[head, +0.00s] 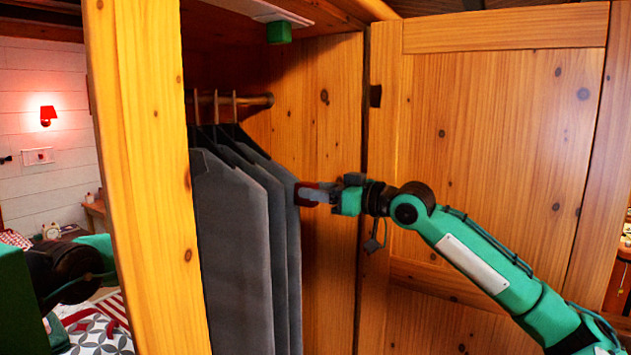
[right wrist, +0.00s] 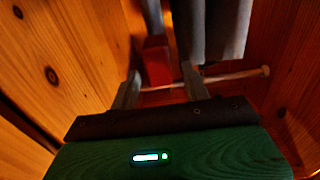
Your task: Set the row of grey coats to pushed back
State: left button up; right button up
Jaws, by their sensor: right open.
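The row of grey coats (head: 237,240) hangs on several hangers from a wooden rail (head: 262,100) inside the open wardrobe, close behind the left post. In the right wrist view a grey coat (right wrist: 222,30) shows at top right. A small red block (right wrist: 157,60) is beside the coats, near the edge of the rearmost one. My right gripper (head: 308,193) is open at the coats' right edge. In the right wrist view its fingers (right wrist: 160,84) point towards the red block, which lies between or just beyond their tips. Contact is unclear. My left arm shows at far left, its fingers out of view.
The wardrobe's left post (head: 143,180) stands close in front of the coats. A wooden door panel (head: 490,150) stands on the right, behind my right arm. A green block (head: 278,32) hangs from the ceiling inside.

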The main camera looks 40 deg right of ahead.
jog(key=shift+w+a, duration=0.15)
jog(key=shift+w, duration=0.4)
jog(key=shift+c, duration=0.2)
